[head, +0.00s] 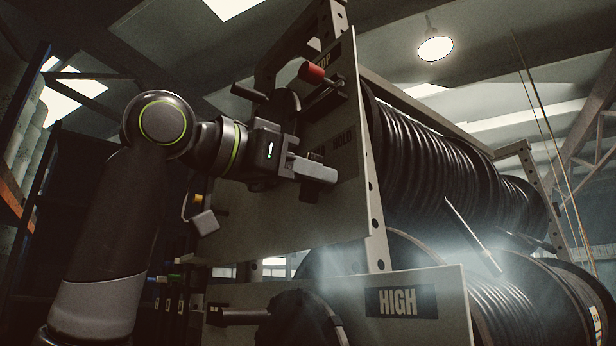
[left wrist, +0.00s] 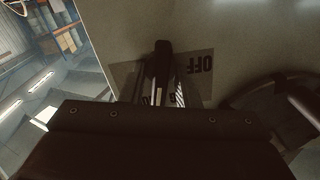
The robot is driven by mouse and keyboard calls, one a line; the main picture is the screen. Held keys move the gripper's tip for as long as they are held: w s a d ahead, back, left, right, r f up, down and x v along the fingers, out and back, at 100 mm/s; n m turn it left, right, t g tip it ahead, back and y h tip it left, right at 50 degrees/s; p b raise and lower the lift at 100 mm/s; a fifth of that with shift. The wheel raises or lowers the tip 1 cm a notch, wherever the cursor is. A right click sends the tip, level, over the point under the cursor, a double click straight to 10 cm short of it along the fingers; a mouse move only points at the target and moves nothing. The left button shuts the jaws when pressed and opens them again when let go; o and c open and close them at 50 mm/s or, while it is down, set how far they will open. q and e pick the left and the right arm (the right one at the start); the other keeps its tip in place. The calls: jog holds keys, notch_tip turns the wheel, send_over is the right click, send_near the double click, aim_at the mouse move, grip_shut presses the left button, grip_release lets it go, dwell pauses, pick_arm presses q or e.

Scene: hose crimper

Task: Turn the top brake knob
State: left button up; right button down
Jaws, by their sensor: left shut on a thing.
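The top brake knob (left wrist: 162,60) is a narrow black handle on the upper panel; the left wrist view shows it upright between my fingers, beside a label reading OFF (left wrist: 200,64). My left gripper (head: 314,172) is shut on it at the upper panel (head: 270,215), just below a HOLD label (head: 343,139). In the head view the fingers hide most of the knob. The gripper's dark body fills the lower part of the left wrist view. My right gripper is in neither view.
Above the gripper, a red-ended lever (head: 313,73) and a black crank handle (head: 249,93) stick out from the upper panel. Black hose reels (head: 440,160) are at the right. A lower panel marked HIGH (head: 398,302) stands below, with another crank handle (head: 238,316).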

pick_arm(q)
jog(key=n+b, duration=0.1)
jog(key=n, duration=0.4)
jog(key=shift+a+n+b, duration=0.1)
jog(key=shift+n+b, duration=0.2)
jog(key=shift+b, duration=0.05)
jog(key=shift+w+r+n+b, duration=0.1)
jog(key=shift+n+b, duration=0.35)
jog(key=shift+n, duration=1.05)
jog(key=o, duration=0.6)
jog(key=shift+w, duration=0.1)
jog(key=b+v, duration=0.6)
jog(key=v, duration=1.1)
jog(key=shift+a, duration=0.15)
